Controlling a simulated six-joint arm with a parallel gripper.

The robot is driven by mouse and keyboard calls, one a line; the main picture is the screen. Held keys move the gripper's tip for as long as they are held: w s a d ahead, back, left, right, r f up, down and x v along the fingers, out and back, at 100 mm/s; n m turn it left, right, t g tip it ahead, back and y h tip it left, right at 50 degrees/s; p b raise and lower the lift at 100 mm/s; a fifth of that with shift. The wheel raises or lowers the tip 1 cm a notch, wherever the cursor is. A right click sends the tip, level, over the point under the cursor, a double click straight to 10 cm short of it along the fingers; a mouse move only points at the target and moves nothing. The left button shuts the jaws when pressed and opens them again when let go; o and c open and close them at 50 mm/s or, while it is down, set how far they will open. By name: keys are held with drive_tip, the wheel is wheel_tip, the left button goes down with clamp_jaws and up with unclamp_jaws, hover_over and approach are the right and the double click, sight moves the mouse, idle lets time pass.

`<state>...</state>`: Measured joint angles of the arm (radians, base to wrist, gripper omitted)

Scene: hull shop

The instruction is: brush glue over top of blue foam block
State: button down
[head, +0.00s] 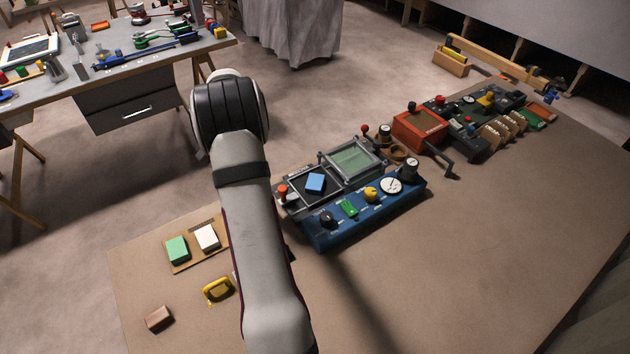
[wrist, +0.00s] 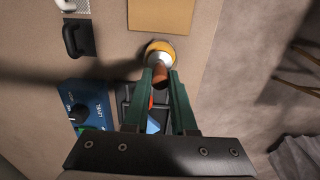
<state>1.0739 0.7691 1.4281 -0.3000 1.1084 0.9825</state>
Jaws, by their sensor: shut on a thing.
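The blue foam block (head: 315,183) lies in a dark framed tray (head: 335,199) on the table in the head view. In the wrist view a blue patch (wrist: 152,126), probably the same block, shows partly between the fingers. My gripper (wrist: 161,76) is shut on a brush (wrist: 160,72) with a brown handle, a pale metal collar and a yellowish round head. The brush head is at the far end, away from the palm. My gripper and the brush are hidden behind my arm in the head view. Glue on the brush cannot be made out.
A blue control panel (head: 368,213) with knobs and a gauge stands in front of the tray. A green-topped frame (head: 355,158) adjoins it. Green (head: 177,249) and white (head: 207,237) blocks, a yellow handle (head: 217,289) and a brown block (head: 159,318) lie at left. The right tabletop is clear.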

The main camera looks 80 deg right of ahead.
drive_tip(key=shift+r, duration=3.4)
drive_tip(key=w+a+r+n, duration=0.3)
drive_tip(key=w+a+n, duration=0.25)
drive_tip(key=a, duration=0.45)
drive_tip(key=w+a+r+n, duration=0.3)
drive_tip(key=w+a+n, duration=0.1)
drive_tip(key=a+n, duration=0.4)
drive_tip(key=w+a+r+n, duration=0.4)
drive_tip(key=w+a+n, duration=0.1)
drive_tip(key=a, duration=0.6)
drive_tip(key=s+a+r+n, duration=0.1)
drive_tip(key=a+n, duration=0.3)
drive_tip(key=a, duration=0.2)
drive_tip(key=s+a+r+n, duration=0.1)
drive_tip(key=a+r+n, duration=0.1)
drive_tip(key=a+n, duration=0.2)
drive_tip(key=a, duration=0.2)
drive_tip(key=shift+s+a, duration=0.35)
drive_tip(key=shift+a, duration=0.05)
drive_tip(key=shift+d+n, duration=0.15)
drive_tip(key=shift+n, duration=0.1)
